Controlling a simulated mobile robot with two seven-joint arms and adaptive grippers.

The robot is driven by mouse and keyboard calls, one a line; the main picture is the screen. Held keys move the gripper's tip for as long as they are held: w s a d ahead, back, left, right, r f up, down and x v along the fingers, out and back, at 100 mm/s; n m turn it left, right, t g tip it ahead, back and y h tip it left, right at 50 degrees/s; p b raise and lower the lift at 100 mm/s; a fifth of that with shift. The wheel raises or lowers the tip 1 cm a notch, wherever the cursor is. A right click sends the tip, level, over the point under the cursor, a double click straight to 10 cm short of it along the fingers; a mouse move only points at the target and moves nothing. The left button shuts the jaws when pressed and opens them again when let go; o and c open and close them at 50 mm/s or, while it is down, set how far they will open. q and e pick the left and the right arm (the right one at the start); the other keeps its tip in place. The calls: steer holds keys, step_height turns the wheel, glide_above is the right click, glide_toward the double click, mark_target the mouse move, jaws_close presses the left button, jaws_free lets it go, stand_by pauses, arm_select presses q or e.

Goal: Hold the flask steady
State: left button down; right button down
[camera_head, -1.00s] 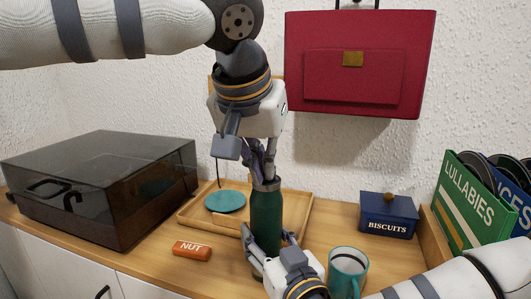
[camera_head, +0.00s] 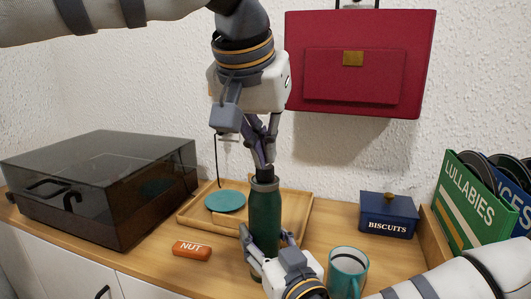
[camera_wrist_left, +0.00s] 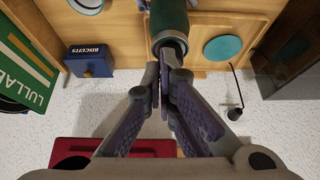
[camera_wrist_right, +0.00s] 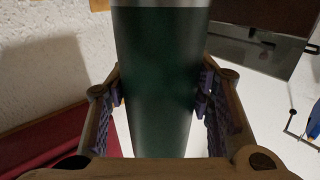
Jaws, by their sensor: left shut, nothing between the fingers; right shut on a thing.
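The green flask (camera_head: 265,212) stands upright on the wooden top, with a grey collar and a dark piece at its top. I cannot tell if that piece is a stopper or the neck. My right gripper (camera_head: 266,238) is shut around the flask's lower body; the right wrist view shows a finger on each side of the green body (camera_wrist_right: 155,85). My left gripper (camera_head: 264,160) is shut and empty, pointing down just above the flask's top. In the left wrist view its fingertips (camera_wrist_left: 162,72) are together beside the flask's dark top (camera_wrist_left: 170,46).
A wooden tray (camera_head: 300,212) with a teal disc (camera_head: 225,201) lies behind the flask. A teal mug (camera_head: 346,275) stands close right. An orange NUT bar (camera_head: 192,250), a dark-lidded box (camera_head: 100,185), a biscuit tin (camera_head: 388,215) and records (camera_head: 470,195) stand around.

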mark_target(257, 178)
arm_select(q)
steer(key=shift+a+r, duration=1.2)
steer(key=shift+r, duration=0.55)
steer(key=f, duration=0.4)
steer(key=w+f, duration=0.1)
steer(key=f, duration=0.2)
steer(key=shift+w+d+r, duration=0.1)
steer(key=shift+w+d, duration=0.15)
